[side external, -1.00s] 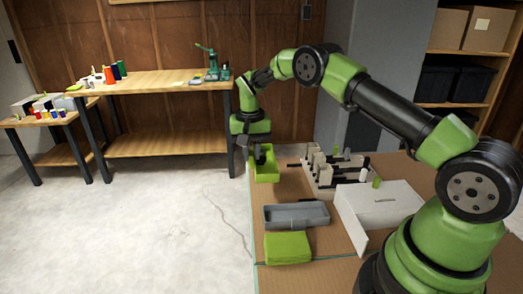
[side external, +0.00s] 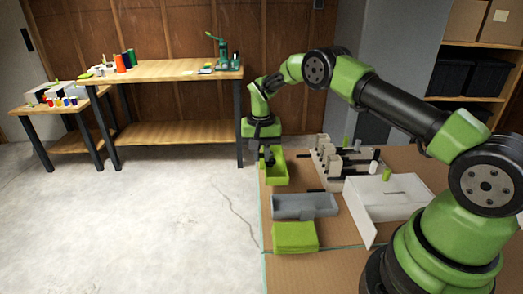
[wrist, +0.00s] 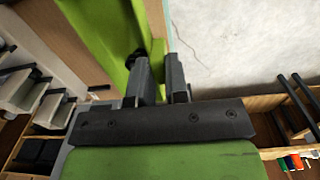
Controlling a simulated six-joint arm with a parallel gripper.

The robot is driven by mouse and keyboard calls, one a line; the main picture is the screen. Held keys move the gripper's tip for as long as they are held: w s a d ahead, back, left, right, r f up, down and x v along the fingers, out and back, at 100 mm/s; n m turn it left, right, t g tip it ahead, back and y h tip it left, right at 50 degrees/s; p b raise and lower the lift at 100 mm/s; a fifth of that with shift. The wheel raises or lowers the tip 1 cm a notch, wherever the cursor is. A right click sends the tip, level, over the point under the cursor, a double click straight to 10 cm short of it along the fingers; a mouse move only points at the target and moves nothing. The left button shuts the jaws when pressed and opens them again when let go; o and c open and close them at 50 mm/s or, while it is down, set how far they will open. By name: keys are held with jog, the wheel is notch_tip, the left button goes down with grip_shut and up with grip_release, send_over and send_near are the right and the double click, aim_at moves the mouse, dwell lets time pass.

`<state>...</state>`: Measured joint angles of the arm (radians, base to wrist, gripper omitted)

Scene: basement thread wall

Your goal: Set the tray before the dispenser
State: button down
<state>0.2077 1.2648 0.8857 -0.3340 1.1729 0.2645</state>
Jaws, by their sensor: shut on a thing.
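A lime-green tray (side external: 277,181) with raised walls is at the far left edge of the brown work surface in the side view. My gripper (side external: 268,159) points down and is shut on one wall of it. In the wrist view, my gripper's fingers (wrist: 162,72) meet at the wall of the green tray (wrist: 100,32). I cannot tell whether the tray's base touches the surface. A pale rack (side external: 345,165) with upright posts and dark rods, perhaps the dispenser, stands to the tray's right.
A grey shallow tray (side external: 305,207) and a green block or folded cloth (side external: 295,237) lie nearer the camera. A white slotted box (side external: 385,199) stands on the right. A wooden bench (side external: 165,77) with spools stands beyond open floor.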

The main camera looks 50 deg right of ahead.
jog(key=shift+f, duration=1.25)
jog(key=c, duration=1.1)
grip_release()
jog(key=shift+o, duration=0.2)
jog(key=shift+r, duration=3.55)
